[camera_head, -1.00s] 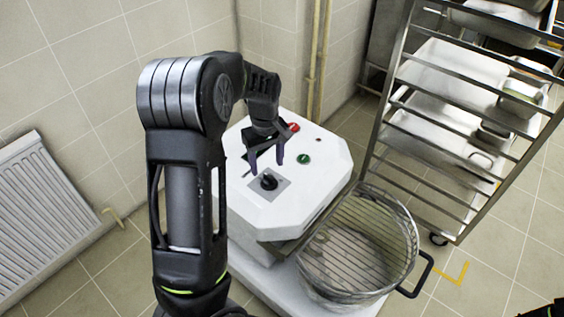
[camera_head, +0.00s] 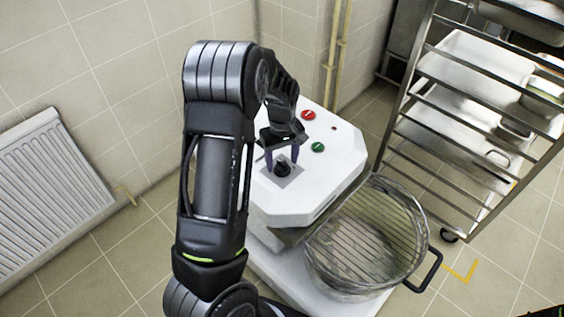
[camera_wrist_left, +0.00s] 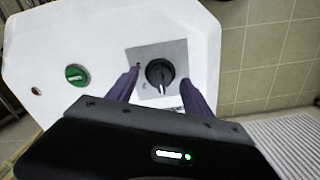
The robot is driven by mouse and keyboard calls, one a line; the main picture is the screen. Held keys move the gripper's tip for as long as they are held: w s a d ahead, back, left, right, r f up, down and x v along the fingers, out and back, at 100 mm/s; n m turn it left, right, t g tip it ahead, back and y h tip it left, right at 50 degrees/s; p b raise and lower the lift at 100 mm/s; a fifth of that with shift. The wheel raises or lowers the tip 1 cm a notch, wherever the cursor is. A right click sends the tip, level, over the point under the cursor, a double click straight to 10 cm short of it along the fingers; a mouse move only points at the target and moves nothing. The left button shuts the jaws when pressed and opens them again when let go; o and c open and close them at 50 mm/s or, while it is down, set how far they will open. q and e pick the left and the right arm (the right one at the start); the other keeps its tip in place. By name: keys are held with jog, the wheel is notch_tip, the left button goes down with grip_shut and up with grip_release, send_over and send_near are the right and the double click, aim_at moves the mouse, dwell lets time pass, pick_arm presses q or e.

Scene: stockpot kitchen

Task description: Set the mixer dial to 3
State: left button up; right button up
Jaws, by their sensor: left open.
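The mixer dial (camera_head: 283,170) is a black knob on a grey square plate, on the white top of the mixer (camera_head: 318,188). In the left wrist view the dial (camera_wrist_left: 159,73) shows a light pointer mark toward the picture's bottom; the plate's numbers are too small to read. My left gripper (camera_head: 282,160) is open above the dial, with a finger on either side of it in the head view. In the left wrist view the fingertips (camera_wrist_left: 164,75) lie left and right of the dial, with a gap on both sides.
A green button (camera_head: 318,147) and a red button (camera_head: 308,115) sit on the mixer top behind the dial. A round bowl with a wire guard (camera_head: 366,240) is at the front right. A metal tray rack (camera_head: 470,120) stands at right, a radiator (camera_head: 50,190) at left.

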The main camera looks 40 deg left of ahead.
pick_arm(q)
jog(key=shift+f, duration=0.75)
grip_shut()
